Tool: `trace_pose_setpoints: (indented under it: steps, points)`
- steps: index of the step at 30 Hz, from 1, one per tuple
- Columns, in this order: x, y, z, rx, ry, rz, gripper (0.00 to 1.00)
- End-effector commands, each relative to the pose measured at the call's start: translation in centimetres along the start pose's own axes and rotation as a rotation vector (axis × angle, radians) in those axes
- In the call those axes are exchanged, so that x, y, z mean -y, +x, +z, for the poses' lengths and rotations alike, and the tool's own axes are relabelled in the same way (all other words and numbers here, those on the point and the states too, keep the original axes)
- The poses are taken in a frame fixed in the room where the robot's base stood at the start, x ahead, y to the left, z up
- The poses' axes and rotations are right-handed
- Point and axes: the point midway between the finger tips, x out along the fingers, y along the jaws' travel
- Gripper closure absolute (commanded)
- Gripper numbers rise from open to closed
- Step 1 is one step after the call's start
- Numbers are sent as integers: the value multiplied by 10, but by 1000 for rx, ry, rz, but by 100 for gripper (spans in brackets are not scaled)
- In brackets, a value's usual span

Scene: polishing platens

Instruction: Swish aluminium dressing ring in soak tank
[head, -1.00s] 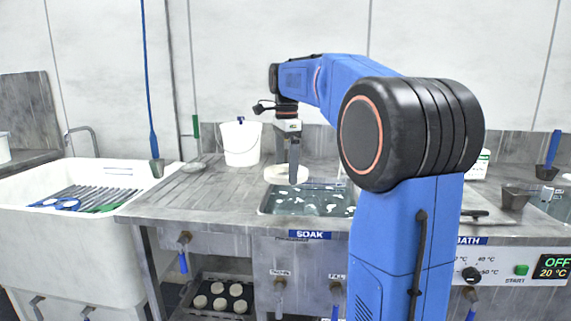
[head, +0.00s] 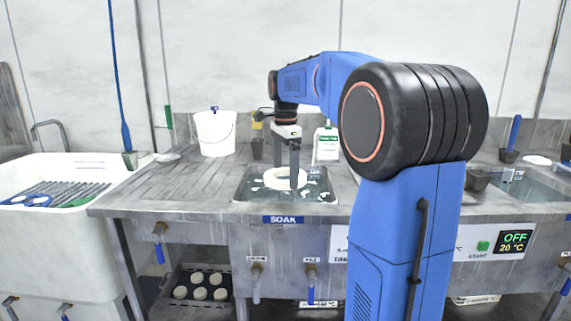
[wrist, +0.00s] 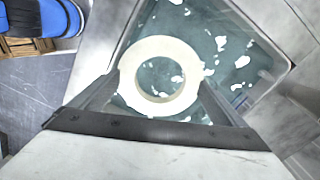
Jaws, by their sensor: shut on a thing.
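The dressing ring (head: 274,180) is a thick, cream-coloured ring. My gripper (head: 294,187) is shut on it, and the ring lies flat over the soak tank (head: 320,192), within its rim. In the wrist view my gripper (wrist: 159,84) has one finger on each side of the ring (wrist: 160,108), and the tank's dark water (wrist: 232,75) with white flecks shows around it and through its hole. I cannot tell whether the ring touches the water.
A white bucket (head: 214,133) stands behind the tank to the left, a white container (head: 326,145) behind it to the right. A white sink (head: 75,240) is at the left. A bath (head: 530,187) is at the right. The counter left of the tank is mostly clear.

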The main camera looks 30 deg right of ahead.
Motion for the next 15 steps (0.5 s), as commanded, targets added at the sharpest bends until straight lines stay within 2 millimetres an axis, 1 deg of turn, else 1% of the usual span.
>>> trace_pose_setpoints:
  steps: [15]
  points:
    - [0, 46, 0, 0, 0, 0, 48]
